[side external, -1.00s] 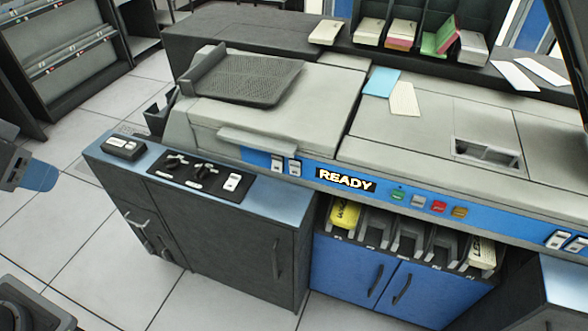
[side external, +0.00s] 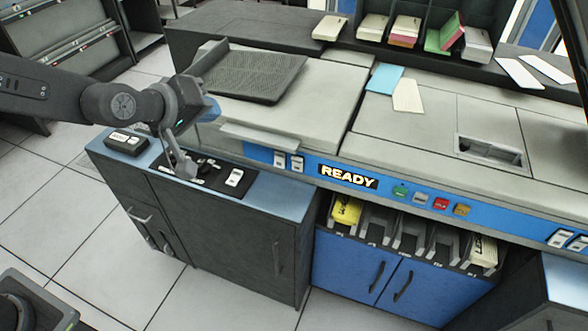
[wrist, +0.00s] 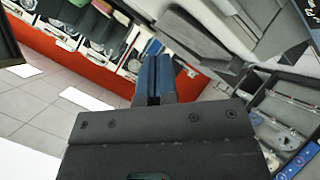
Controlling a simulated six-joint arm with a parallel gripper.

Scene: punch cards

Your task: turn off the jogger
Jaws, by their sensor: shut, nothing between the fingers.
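No readable label in the side view names the jogger. A perforated dark grey tray (side external: 262,76) lies tilted on the grey machine. Below it, a black control panel (side external: 215,187) on the cabinet top carries dark knobs (side external: 207,167) and a white rocker switch (side external: 235,177).
A small black box (side external: 126,141) with white switches sits at the cabinet's left end. A second pair of white rockers (side external: 288,160) is on the blue strip, beside a lit READY sign (side external: 347,176) and coloured buttons (side external: 440,203). The cabinet top right of the panel is clear.

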